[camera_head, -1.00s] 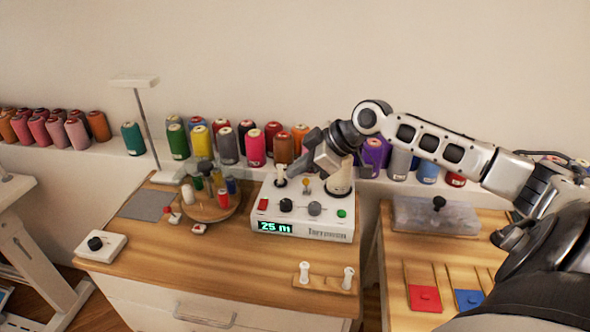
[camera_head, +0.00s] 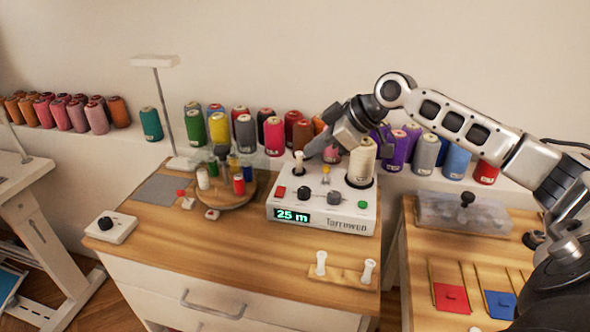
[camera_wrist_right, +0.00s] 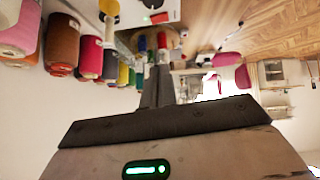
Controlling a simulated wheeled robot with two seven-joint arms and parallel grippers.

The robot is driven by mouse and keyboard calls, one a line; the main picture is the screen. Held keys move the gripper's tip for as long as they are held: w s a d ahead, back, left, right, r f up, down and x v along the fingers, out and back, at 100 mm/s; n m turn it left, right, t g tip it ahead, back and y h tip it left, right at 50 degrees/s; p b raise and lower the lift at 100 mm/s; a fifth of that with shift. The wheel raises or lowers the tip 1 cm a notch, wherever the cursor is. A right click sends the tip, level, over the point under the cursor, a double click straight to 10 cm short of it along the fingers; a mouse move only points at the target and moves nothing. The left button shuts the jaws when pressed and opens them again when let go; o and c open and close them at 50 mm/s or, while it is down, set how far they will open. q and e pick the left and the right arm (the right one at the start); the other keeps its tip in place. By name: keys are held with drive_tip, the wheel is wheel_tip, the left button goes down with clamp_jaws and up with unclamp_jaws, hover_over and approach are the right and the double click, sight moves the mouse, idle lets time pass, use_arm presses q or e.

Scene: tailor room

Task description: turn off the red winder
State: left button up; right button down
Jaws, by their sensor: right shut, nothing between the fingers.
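A white winder (camera_head: 345,218) stands on the wooden table, its display reading "25 m". Its front panel has a red button (camera_head: 281,191), a black knob (camera_head: 304,194), a grey knob (camera_head: 334,198) and a green button (camera_head: 362,205). A small white spool (camera_head: 298,163) stands at its back left and a cream thread cone (camera_head: 361,165) at its back right. My right gripper (camera_head: 309,151) is shut and empty, its tips just above and behind the small spool in the picture. I cannot tell whether they touch. Its shut fingers also show in the right wrist view (camera_wrist_right: 156,85). My left gripper is out of view.
A round wooden holder with small spools (camera_head: 237,192) is left of the winder. A white box with a black knob (camera_head: 110,227) sits at the table's left edge. A wooden stand with two white bobbins (camera_head: 343,275) is in front. Thread cones line the shelf behind.

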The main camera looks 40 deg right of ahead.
drive_tip(key=p, duration=0.1)
hover_over(286, 193)
drive_tip(key=f, duration=0.6)
drive_tip(key=shift+a+f, duration=0.25)
drive_tip(key=shift+f, duration=0.15)
drive_tip(key=shift+d+f, duration=0.2)
drive_tip(key=shift+f, duration=1.05)
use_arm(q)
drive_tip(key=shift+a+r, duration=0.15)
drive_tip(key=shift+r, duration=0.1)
use_arm(e)
drive_tip(key=shift+d+f, duration=0.1)
drive_tip(key=shift+f, duration=0.65)
drive_tip(key=shift+w, duration=0.1)
